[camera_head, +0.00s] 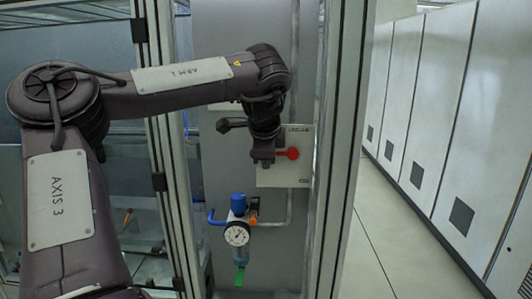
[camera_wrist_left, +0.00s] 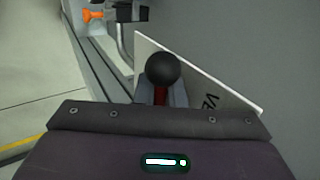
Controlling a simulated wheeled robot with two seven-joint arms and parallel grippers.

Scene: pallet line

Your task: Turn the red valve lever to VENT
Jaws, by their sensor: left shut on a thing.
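The red valve lever (camera_head: 291,153) sits on a pale plate (camera_head: 300,171) on the grey panel. Its red hub shows just right of my left gripper (camera_head: 266,158). In the left wrist view, the lever's red stem (camera_wrist_left: 161,96) stands between the two grey fingers, with its black ball knob (camera_wrist_left: 163,69) beyond them. My left gripper is shut on the lever. The plate's lettering is small in the head view. In the wrist view, only part of a word, apparently starting "VE", shows beside the fingers. My right gripper is not in view.
A blue-capped regulator with a round gauge (camera_head: 237,235) hangs below the plate, close to my gripper. A metal frame post (camera_head: 342,150) stands just right of the plate. White cabinets (camera_head: 440,120) line the right, with clear floor (camera_head: 385,245) before them.

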